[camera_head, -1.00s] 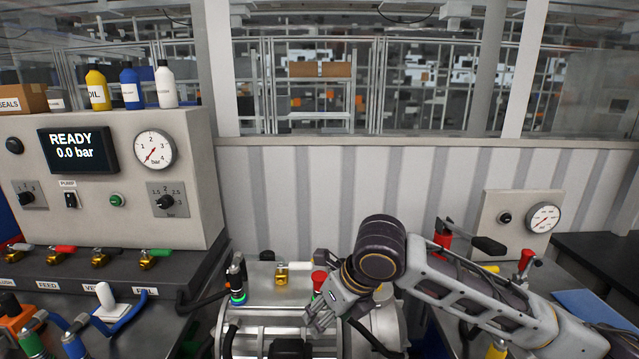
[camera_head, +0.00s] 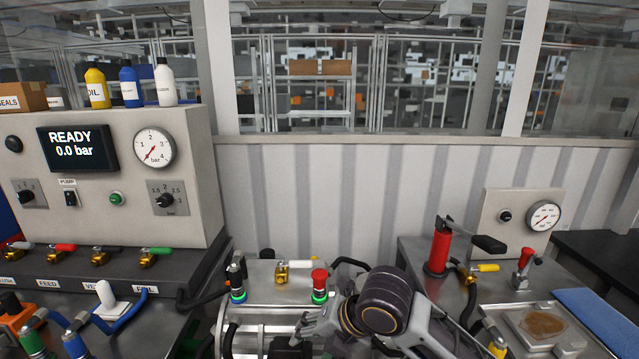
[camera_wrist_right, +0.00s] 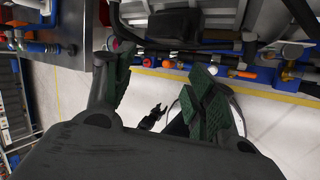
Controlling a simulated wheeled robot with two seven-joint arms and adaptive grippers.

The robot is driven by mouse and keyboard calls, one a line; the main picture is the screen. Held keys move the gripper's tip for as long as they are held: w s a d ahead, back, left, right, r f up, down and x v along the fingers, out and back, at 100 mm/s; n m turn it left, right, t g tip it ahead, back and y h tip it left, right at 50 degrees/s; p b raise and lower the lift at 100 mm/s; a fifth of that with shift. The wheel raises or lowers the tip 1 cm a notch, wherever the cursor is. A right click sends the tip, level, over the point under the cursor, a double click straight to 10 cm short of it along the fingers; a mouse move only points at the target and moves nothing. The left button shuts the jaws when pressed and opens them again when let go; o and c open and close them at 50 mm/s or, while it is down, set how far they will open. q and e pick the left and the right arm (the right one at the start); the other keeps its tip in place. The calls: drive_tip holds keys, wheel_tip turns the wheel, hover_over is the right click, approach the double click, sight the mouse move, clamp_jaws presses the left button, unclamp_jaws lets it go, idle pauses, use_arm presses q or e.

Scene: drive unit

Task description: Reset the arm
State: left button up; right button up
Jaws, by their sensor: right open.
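My right arm comes in from the lower right in the head view. Its gripper (camera_head: 312,326) is at the front of the silver drive unit (camera_head: 262,272), low and near its right side. In the right wrist view my right gripper (camera_wrist_right: 160,92) shows its green-padded fingers spread apart with nothing between them. Beyond the fingers are the floor (camera_wrist_right: 75,95) and hoses and fittings along the top. My left gripper is in neither head nor wrist view as an arm reaching in from the left.
The control panel (camera_head: 100,215) with a READY 0.0 bar screen stands left. Right are a red hand pump (camera_head: 439,250), a gauge panel (camera_head: 490,212) and a tray (camera_head: 500,318).

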drive_tip(key=s+d+f+m+h, duration=0.3)
drive_tip(key=s+d+f+m, duration=0.4)
drive_tip(key=d+f+m, duration=0.65)
drive_tip(key=s+d+f+m+h, duration=0.2)
drive_tip(key=s+d+f+m, duration=0.65)
drive_tip(key=m, duration=0.95)
wheel_tip(320, 180, down, 31)
drive_tip(key=d+g, duration=0.2)
use_arm(q)
drive_tip(key=shift+s+d+f, duration=0.1)
drive_tip(key=shift+s+d, duration=0.15)
drive_tip(key=shift+d, duration=0.35)
drive_tip(key=shift+s+d, duration=0.2)
drive_tip(key=shift+d, duration=0.4)
use_arm(e)
drive_tip(key=s+d+f, duration=0.3)
drive_tip(key=s+f, duration=0.7)
drive_tip(key=s+d+f+n+h, duration=0.1)
drive_tip(key=s+d+f, duration=0.2)
drive_tip(key=s+f, duration=0.7)
drive_tip(key=shift+s+f+g, duration=0.2)
drive_tip(key=shift+s+g, duration=0.2)
drive_tip(key=shift+s, duration=0.4)
